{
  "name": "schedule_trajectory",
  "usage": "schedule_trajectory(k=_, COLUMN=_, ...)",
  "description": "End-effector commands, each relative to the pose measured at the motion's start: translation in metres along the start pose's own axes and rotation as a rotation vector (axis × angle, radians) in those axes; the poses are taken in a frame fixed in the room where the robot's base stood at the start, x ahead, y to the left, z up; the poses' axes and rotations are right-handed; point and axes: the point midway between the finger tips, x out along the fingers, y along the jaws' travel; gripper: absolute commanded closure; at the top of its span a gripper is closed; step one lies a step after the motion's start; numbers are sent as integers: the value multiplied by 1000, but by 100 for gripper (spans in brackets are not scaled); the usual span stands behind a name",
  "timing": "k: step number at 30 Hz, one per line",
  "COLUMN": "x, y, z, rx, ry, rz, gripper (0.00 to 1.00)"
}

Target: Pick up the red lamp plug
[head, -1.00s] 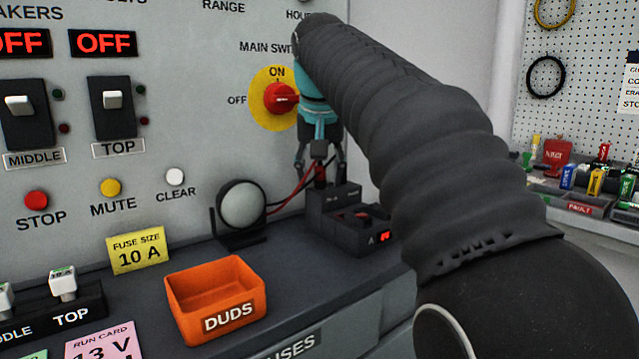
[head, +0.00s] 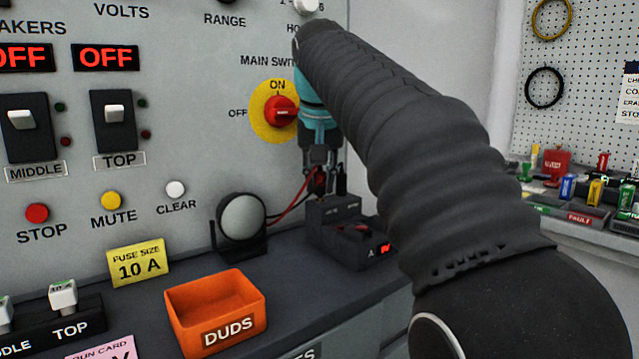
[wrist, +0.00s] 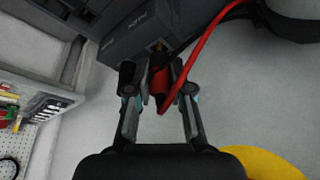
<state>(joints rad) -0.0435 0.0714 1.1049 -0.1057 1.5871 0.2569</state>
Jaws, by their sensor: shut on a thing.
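The red lamp plug (wrist: 161,80) is between my gripper's fingers in the wrist view, with a red cable looping from it up to the right. A short brass-coloured pin shows between the plug and the dark box (wrist: 137,34); I cannot tell whether the pin is still in its socket. In the head view my gripper (head: 319,177) points down over the dark box (head: 334,215), shut on the plug, which is small and partly hidden there. A black plug (head: 341,181) stands upright just right of it.
The red and yellow main switch (head: 281,112) is on the panel close to my gripper. A round white lamp (head: 241,212) stands left of the box. The orange DUDS bin (head: 216,311) is on the counter in front. Bare counter lies between bin and box.

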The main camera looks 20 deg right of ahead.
Motion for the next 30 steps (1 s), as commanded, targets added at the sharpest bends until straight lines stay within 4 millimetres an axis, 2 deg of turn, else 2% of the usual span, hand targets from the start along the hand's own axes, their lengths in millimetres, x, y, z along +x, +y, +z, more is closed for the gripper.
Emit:
schedule_trajectory(k=5, x=-30, y=0, z=-14, rx=1, ry=3, rz=-1, gripper=100)
schedule_trajectory(k=16, x=-73, y=71, z=-16, rx=6, ry=3, rz=1, gripper=100)
schedule_trajectory(k=24, x=-91, y=104, z=-18, rx=3, ry=2, rz=0, gripper=100)
schedule_trajectory(k=30, x=-98, y=114, z=-18, rx=1, ry=1, rz=0, gripper=100)
